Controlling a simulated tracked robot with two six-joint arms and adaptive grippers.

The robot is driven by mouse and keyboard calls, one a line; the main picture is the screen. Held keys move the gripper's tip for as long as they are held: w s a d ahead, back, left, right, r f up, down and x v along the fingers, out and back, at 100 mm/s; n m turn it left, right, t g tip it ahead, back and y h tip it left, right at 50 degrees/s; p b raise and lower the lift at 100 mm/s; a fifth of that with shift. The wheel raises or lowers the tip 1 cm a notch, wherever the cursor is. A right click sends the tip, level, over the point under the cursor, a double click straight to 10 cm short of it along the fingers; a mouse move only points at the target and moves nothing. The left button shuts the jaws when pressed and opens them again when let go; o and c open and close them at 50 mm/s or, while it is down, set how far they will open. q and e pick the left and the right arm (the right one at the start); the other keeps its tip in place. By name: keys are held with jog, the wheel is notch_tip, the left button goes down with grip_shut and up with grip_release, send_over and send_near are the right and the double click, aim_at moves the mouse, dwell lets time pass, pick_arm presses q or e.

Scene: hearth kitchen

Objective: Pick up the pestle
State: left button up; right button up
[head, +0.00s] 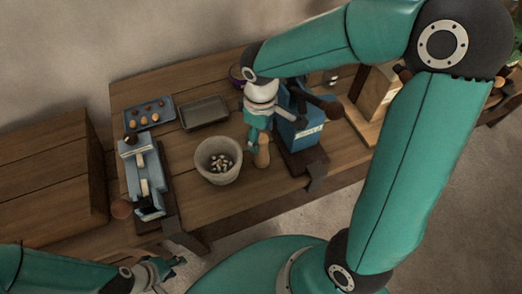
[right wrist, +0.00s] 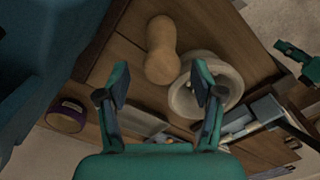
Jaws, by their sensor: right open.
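The pestle (head: 263,152) is a light wooden, rounded piece on the wooden worktop, just right of the grey stone mortar (head: 203,164). In the right wrist view the pestle (right wrist: 161,48) shows two bulges with a narrower waist. It lies ahead of my right fingertips, between their lines. My right gripper (head: 252,143) is open and empty above the worktop beside the pestle and partly covers it. In the right wrist view its two fingers (right wrist: 160,76) are apart. My left gripper (head: 178,264) is low, off the front edge, open and empty.
The mortar holds several pale pieces. A blue tray with small round items (head: 133,122) and a dark empty tray (head: 204,111) lie behind. A blue-and-white device (head: 131,178) stands left. A blue box-like device (head: 297,128) stands close right of the pestle.

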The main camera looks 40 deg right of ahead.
aim_at(261, 151)
notch_tip(261, 151, down, 5)
jog(key=shift+s+r, duration=0.15)
jog(key=shift+r, duration=0.05)
grip_shut()
dwell(0.3)
